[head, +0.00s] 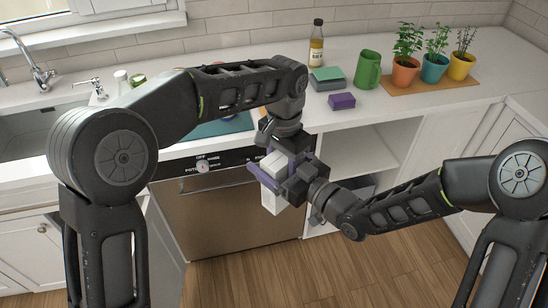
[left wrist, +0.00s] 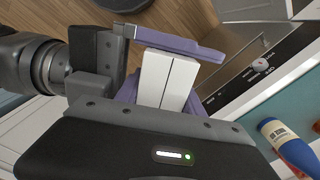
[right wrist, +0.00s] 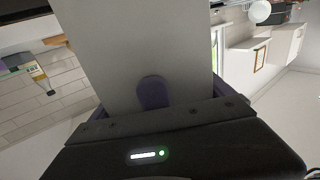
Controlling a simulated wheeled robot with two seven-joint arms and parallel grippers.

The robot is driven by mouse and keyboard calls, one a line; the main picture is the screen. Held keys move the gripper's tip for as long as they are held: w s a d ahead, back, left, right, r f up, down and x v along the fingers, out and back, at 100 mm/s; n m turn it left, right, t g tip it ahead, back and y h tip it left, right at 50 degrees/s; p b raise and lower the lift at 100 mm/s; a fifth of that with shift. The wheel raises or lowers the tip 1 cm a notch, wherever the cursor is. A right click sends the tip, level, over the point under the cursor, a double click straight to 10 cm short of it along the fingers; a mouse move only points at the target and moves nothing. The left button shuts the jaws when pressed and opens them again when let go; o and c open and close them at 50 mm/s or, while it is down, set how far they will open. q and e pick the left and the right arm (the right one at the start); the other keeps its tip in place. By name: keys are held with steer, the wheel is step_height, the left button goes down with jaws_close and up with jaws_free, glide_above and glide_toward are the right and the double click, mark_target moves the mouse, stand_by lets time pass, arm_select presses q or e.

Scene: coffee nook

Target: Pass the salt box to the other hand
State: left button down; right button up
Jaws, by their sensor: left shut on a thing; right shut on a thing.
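The salt box (head: 271,200) is a plain white upright block held in the air in front of the counter. My left gripper (head: 274,162) reaches it from above and is shut on it. My right gripper (head: 280,180) comes from the right and is also shut on it. In the left wrist view the white box (left wrist: 167,80) shows between purple fingers, with a right finger lying across its far end. In the right wrist view the box (right wrist: 135,45) fills the upper middle, with a purple fingertip against its face. The fingers hide parts of the box.
Behind are the dishwasher (head: 225,210) and the counter. On it stand a bottle (head: 316,45), a green mug (head: 367,70), sponges (head: 328,78), a purple block (head: 342,101) and potted plants on a board (head: 430,86). A sink (head: 35,130) is at left. The open shelf (head: 350,155) is close behind my right gripper.

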arm_select(q)
steer(key=c, duration=0.6)
jaws_free()
steer(key=shift+c, duration=0.2)
steer(key=shift+r, duration=0.1)
steer(key=shift+r, duration=3.65)
steer(key=shift+w+a, duration=0.15)
